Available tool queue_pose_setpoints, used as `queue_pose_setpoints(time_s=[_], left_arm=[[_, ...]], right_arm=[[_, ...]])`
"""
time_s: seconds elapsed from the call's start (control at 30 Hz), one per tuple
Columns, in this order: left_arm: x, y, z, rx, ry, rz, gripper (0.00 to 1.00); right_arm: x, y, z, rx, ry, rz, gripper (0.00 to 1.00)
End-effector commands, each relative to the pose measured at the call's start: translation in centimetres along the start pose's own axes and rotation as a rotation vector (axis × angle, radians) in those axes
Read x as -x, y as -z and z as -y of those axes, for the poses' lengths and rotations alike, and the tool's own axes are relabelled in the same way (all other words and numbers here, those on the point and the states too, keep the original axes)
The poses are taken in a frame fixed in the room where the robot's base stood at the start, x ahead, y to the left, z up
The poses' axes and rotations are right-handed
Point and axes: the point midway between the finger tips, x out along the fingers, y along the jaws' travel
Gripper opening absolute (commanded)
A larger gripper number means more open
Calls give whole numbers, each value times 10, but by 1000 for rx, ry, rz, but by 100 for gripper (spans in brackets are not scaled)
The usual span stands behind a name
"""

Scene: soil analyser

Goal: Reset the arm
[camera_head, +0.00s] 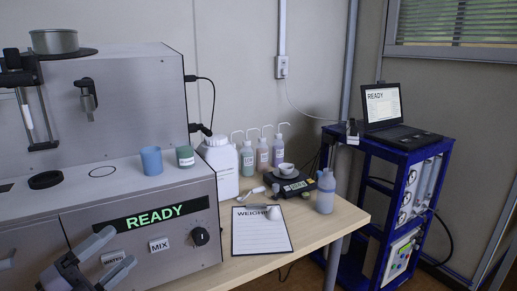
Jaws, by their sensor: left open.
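My left gripper (120,248) is at the lower left of the head view, in front of the soil analyser's (120,100) front panel. Its two grey fingers are spread apart with nothing between them. It is close to the WATER button (113,258) and partly overlaps the panel in the picture; I cannot tell whether it touches. The analyser's display (153,217) reads READY in green. My right gripper is not in view.
A blue cup (151,160) and green jar (185,156) stand on the analyser's ledge. The wooden table holds a white jug (221,168), several wash bottles, a scale (293,187) with a bowl, a clipboard (262,243) and a blue bottle (325,192). A blue cart (400,150) carries a laptop (386,108).

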Motion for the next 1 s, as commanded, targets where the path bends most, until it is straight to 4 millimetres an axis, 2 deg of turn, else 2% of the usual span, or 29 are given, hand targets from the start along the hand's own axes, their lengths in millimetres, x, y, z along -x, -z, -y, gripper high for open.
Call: queue_pose_setpoints(time_s=[0.03,0.17,0.2,0.3,0.4,0.5,0.63,1.0], left_arm=[[10,4,-22,174,-10,98,75],[48,17,-91,586,-62,371,75],[63,26,-114,710,-89,459,75],[102,59,-165,990,-164,666,75],[133,94,-201,1195,-233,822,75],[155,123,-222,1333,-287,927,75],[168,143,-234,1421,-323,993,75],[170,146,-236,1431,-327,1001,75]], right_arm=[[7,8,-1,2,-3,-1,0],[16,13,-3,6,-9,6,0],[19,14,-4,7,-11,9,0],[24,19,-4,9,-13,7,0],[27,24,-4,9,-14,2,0],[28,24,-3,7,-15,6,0],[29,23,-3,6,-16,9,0],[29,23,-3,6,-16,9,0]])
